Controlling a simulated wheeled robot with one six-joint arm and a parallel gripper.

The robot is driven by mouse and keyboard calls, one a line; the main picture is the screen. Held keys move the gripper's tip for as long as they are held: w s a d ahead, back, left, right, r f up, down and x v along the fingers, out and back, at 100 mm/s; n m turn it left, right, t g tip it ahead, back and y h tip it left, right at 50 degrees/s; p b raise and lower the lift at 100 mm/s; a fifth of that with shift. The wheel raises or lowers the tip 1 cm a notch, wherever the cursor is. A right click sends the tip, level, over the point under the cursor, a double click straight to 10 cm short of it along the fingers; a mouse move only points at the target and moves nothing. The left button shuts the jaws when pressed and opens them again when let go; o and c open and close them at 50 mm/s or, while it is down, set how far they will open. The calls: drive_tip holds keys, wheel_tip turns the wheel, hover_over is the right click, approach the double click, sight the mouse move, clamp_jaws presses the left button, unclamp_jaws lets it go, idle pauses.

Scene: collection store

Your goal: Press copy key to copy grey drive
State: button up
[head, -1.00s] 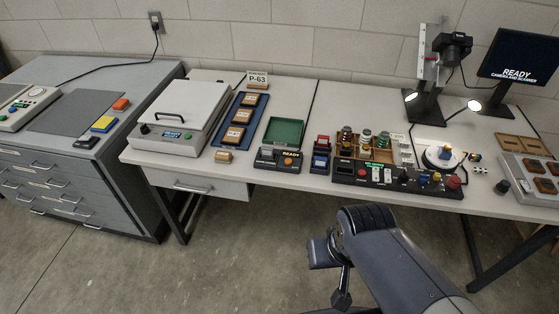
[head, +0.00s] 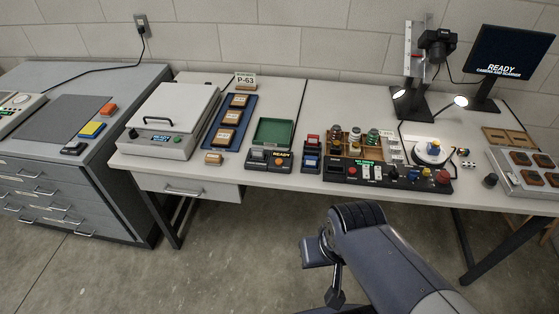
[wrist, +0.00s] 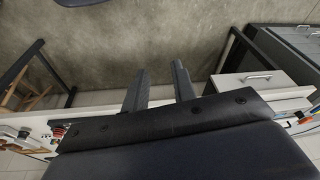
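A dark device with a lit READY display and an orange button (head: 281,163) stands near the front edge of the bench; I cannot read which key is the copy key. A dark grey block (head: 73,148) lies on the grey cabinet at left, beside a yellow-and-blue block (head: 92,129) and an orange one (head: 109,109). I cannot tell for sure which is the grey drive. My gripper (wrist: 160,80) shows in the wrist view with its two fingers apart and nothing between them, over the floor. In the head view my arm is in front of the bench, away from the device.
The bench (head: 220,180) also bears a black control panel (head: 388,174) with knobs and buttons, a green tray (head: 274,131), a blue tray (head: 217,138) of framed pieces, a silver lidded machine (head: 173,117) and a camera stand (head: 411,105). The floor before it is clear.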

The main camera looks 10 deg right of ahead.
clamp_jaws()
idle(1.3)
